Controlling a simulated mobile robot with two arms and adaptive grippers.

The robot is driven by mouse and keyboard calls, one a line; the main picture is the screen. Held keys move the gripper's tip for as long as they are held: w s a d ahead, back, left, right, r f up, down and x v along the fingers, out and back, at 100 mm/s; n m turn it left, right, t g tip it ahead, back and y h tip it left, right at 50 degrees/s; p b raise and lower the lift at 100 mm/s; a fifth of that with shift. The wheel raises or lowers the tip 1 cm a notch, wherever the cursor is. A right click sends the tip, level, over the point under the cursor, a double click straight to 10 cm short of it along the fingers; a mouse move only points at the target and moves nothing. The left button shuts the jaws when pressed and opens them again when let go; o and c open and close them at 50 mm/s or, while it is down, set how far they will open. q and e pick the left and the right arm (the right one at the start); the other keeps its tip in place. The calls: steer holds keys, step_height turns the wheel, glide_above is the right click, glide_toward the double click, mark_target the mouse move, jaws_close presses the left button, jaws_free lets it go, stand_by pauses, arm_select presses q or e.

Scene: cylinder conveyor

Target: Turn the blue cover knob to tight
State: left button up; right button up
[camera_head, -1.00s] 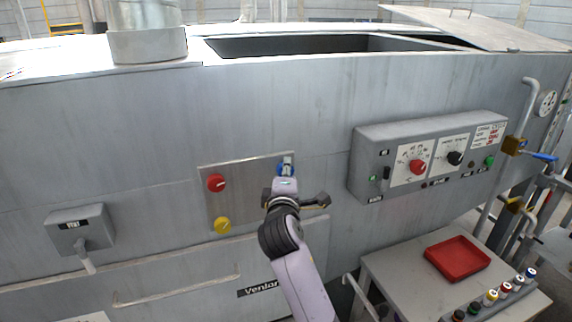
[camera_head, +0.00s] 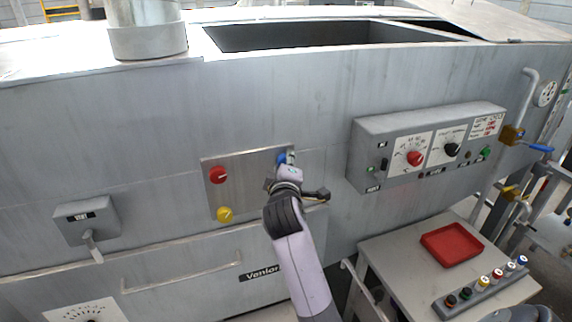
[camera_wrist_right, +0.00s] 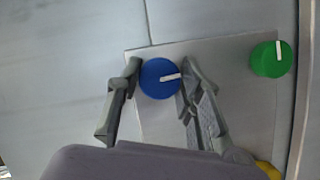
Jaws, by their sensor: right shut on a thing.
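The blue cover knob (camera_head: 281,160) is at the upper right of a metal plate (camera_head: 245,180) on the grey machine front. My right gripper (camera_head: 288,161) is at it and partly covers it in the head view. In the right wrist view the blue knob (camera_wrist_right: 156,82) sits between the two fingers of my right gripper (camera_wrist_right: 159,73), which is shut on its sides. Its white mark points right and slightly up in that view. I see no readable tight label beside it. My left gripper is not in view.
The plate also carries a red knob (camera_head: 219,175), a yellow knob (camera_head: 225,214) and a green knob (camera_wrist_right: 268,60). A grey control box (camera_head: 365,180) juts out to the right. A table with a red tray (camera_head: 452,244) stands at lower right.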

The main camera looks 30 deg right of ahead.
steer(key=o, duration=1.2)
steer(key=shift+c, duration=0.2)
steer(key=v, duration=1.2)
steer(key=shift+s+f, duration=0.1)
steer(key=shift+f, duration=0.05)
